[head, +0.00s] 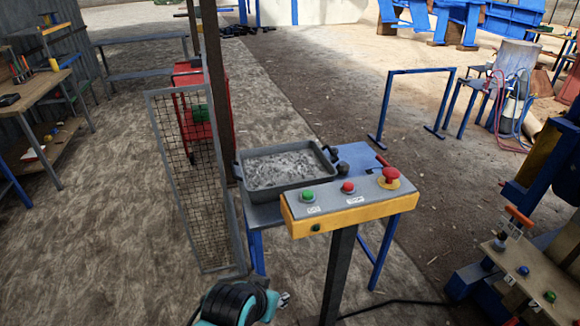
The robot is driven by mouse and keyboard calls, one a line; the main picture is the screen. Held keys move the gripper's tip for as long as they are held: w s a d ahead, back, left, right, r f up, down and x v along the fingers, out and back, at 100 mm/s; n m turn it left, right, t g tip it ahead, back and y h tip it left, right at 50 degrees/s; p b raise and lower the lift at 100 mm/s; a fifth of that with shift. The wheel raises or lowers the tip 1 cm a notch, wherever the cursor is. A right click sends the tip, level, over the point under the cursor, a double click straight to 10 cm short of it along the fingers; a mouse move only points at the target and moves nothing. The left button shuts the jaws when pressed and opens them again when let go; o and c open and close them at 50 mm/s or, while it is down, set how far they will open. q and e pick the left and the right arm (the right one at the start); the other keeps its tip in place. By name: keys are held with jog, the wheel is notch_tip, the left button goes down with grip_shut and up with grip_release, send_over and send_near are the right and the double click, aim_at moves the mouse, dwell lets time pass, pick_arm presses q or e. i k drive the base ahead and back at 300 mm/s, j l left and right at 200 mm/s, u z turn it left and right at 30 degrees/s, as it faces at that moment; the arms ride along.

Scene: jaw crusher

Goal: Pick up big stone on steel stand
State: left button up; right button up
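A blue steel stand (362,155) is in the middle of the head view, partly hidden by a yellow-edged control box. On it lies a dark grey tray (290,192) with grey, rubble-like material inside. A small dark lump (343,167), perhaps a stone, lies on the stand just right of the tray. Another dark lump (331,153) is at the tray's back right corner. Which is the big stone I cannot tell for sure. A teal and black part of my arm shows at the bottom edge, below the stand. No gripper fingers can be made out.
The control box (350,207), with green, red and emergency-stop buttons, stands on a dark post in front of the stand. A mesh panel (195,185) and a brown post (215,80) are to the left. Blue machinery (545,170) is at right. Floor behind the stand is open.

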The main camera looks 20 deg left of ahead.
aim_at(343, 168)
jog(key=u, duration=0.2)
jog(key=i+j, duration=0.4)
jog(key=i+j+z, duration=0.5)
jog(key=j, duration=0.2)
